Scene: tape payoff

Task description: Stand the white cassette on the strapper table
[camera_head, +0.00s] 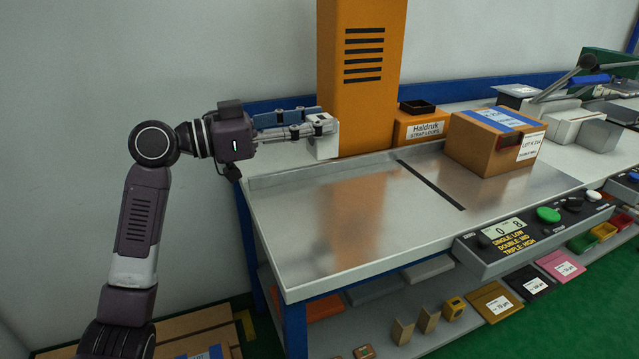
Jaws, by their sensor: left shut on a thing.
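The white cassette (326,147) is a small pale block with a dark mark on its top, upright in front of the orange column's lower left part. My left gripper (318,128) reaches in from the left and is shut on the upper part of the cassette. The fingers hide part of it. The strapper table (330,236) has a shiny metal top with a dark slot across it. The cassette is at the back left edge of this top; I cannot tell whether its base touches a surface. My right gripper is not in view.
The orange column (362,70) stands behind the table. A cardboard box (479,147) with blue tape sits on the right part. An orange strap-loops bin (417,127) is behind it. A control panel (520,236) lines the front edge. The table's left half is clear.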

